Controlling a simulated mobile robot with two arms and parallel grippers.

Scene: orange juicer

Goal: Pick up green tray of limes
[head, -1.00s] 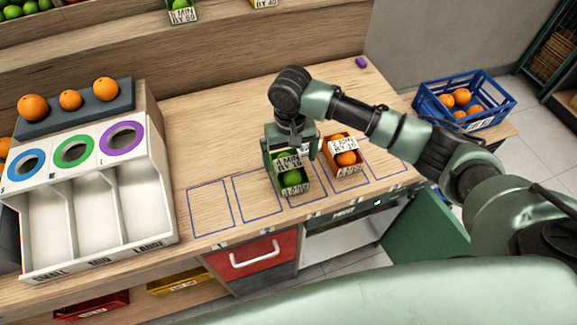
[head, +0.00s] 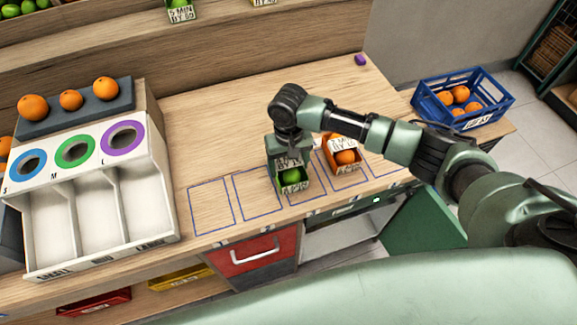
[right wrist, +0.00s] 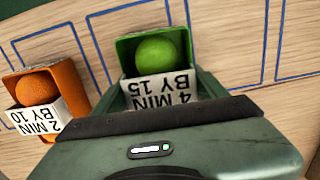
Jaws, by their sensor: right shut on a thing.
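The green tray (head: 293,189) stands on the wooden counter in a blue-outlined slot, with a lime (head: 291,176) in its front part. Its upper sign is partly hidden by my right gripper (head: 290,158), which comes from above and is shut on the green tray's rear part. In the right wrist view the green tray (right wrist: 123,52) shows its lime (right wrist: 157,57) and a "4 MIN BY 15" card beside the gripper body. The fingertips are hidden there. My left gripper is not in view.
An orange tray (head: 348,167) with an orange stands close on the right of the green tray. Empty outlined slots lie to the left. A white sorting box (head: 100,214) stands at the left, and a blue crate (head: 494,111) of oranges at the right.

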